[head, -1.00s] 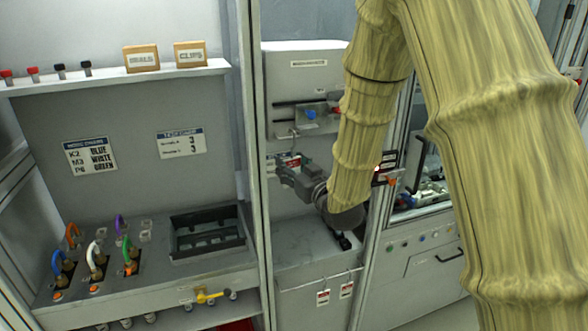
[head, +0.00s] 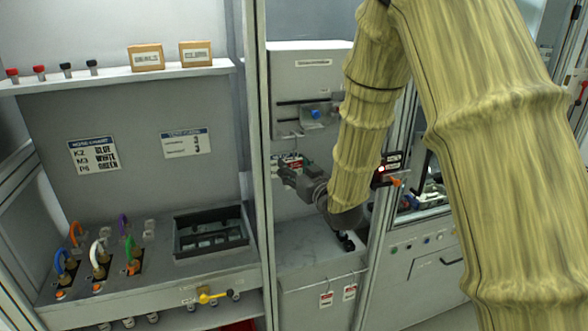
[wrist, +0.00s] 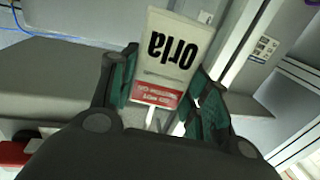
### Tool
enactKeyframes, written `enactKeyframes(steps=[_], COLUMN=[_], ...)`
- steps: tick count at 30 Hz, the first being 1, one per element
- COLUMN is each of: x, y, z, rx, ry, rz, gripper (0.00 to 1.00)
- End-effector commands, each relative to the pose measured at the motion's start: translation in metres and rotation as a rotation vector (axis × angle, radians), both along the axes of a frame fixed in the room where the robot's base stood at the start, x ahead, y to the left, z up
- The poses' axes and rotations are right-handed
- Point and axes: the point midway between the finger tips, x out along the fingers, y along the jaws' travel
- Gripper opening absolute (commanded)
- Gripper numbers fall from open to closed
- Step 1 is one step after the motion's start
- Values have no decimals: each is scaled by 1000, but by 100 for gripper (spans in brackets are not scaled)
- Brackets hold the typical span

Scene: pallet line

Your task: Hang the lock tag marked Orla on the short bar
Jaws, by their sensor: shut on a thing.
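The lock tag marked Orla (wrist: 172,60) is white with black lettering and a red band, and appears upside down in the wrist view. My gripper (wrist: 158,90) is shut on it, with green-lined fingers on either side. In the head view my gripper (head: 284,172) is inside the middle bay, in front of its back wall, and a red-and-white patch beside it appears to be the tag. I cannot make out which part is the short bar. Two red-and-white tags (head: 326,300) (head: 349,292) hang on the cabinet front below the bay.
A grey unit (head: 308,65) with a blue knob (head: 315,113) is above my gripper. A frame post (head: 257,180) stands left of the bay. Further left are a shelf (head: 120,76) and a panel with coloured shackles and a dark tray (head: 211,232). The bay floor is mostly clear.

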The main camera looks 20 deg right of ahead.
Motion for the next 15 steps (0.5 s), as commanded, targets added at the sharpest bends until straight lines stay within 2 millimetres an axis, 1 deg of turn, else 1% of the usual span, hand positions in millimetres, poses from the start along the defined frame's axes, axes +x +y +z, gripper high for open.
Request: enactKeyframes(steps=[2, 3, 5, 6, 7, 15], x=[0, 0, 0, 0, 0, 0], y=[0, 0, 0, 0, 0, 0], z=[0, 0, 0, 0, 0, 0], rx=[0, 0, 0, 0, 0, 0], ry=[0, 0, 0, 0, 0, 0], rz=[0, 0, 0, 0, 0, 0], gripper=[18, 50, 61, 68, 72, 72])
